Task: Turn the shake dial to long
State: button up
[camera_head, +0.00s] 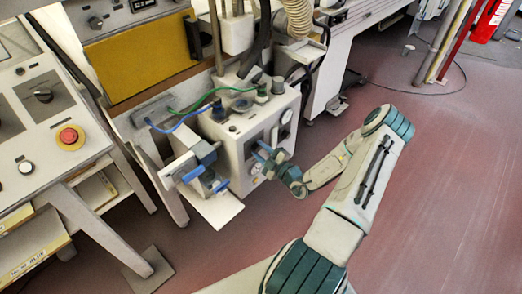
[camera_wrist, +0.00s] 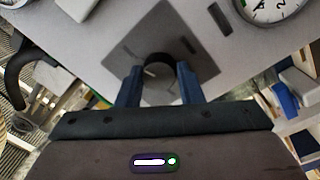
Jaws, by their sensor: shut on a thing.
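The dial (camera_wrist: 158,66) is a round black knob with a pale pointer mark, on a dark square plate (camera_wrist: 135,45) in the wrist view. My gripper (camera_wrist: 160,78) is shut on the knob, with one blue finger on each side of it. In the head view my gripper (camera_head: 267,153) is at the front face of the white machine box (camera_head: 232,150) and hides the dial there. The dial's position labels cannot be read.
A round gauge (camera_wrist: 272,6) is at the upper right in the wrist view. A blue-handled clamp (camera_head: 203,155) and a white shelf (camera_head: 218,211) stick out left of my gripper. A console with a red button (camera_head: 69,136) stands at left.

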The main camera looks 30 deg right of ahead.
jog(key=o, duration=1)
jog(key=shift+c, duration=0.2)
jog(key=b+v, duration=0.1)
jog(key=v, duration=1.3)
jog(key=shift+w, duration=0.1)
